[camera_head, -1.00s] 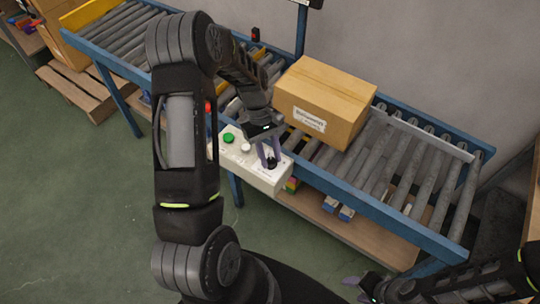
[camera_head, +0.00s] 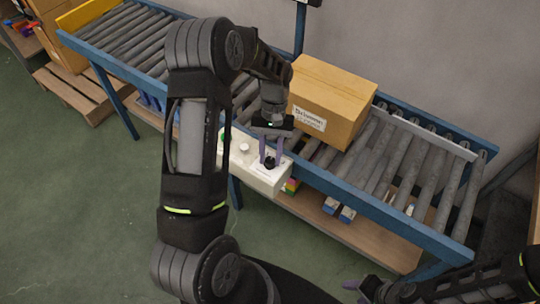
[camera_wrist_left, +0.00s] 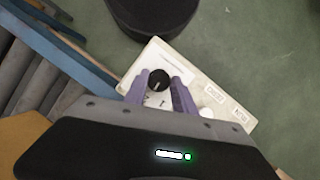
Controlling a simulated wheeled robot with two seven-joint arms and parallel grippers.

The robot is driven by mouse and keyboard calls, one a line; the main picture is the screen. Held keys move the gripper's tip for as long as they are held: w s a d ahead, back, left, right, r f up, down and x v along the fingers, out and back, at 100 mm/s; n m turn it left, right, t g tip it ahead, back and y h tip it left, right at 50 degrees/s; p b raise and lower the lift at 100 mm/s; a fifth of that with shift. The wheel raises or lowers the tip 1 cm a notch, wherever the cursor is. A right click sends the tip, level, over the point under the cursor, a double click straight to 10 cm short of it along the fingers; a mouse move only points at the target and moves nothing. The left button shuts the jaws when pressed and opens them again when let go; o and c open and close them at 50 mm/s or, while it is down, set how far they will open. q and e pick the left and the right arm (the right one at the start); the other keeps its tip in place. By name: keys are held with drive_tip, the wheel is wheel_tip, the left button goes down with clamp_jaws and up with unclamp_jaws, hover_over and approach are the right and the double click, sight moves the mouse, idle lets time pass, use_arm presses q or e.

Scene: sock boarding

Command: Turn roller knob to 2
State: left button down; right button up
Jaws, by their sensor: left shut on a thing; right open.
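The black roller knob (camera_head: 269,163) sits on top of the white control box (camera_head: 244,168) on the near side of the conveyor. My left gripper (camera_head: 270,158) points down at it, with its purple fingers shut on the knob from both sides. In the left wrist view the knob (camera_wrist_left: 158,80) shows a pale pointer line, with the fingers beside it. My right gripper (camera_head: 360,289) is open and empty at the lower right, away from the box.
A cardboard box (camera_head: 328,100) stands on the rollers just behind my left gripper. A white button (camera_head: 244,148) is on the control box beside the knob; my arm partly hides a green button (camera_head: 221,134). Several small boxes lie on the shelf below.

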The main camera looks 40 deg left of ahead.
idle(0.3)
use_arm(q)
drive_tip(key=c, duration=1)
unclamp_jaws()
drive_tip(key=shift+c, duration=0.2)
drive_tip(key=b+v, duration=0.1)
drive_tip(key=v, duration=0.7)
drive_tip(key=shift+s+d, duration=0.1)
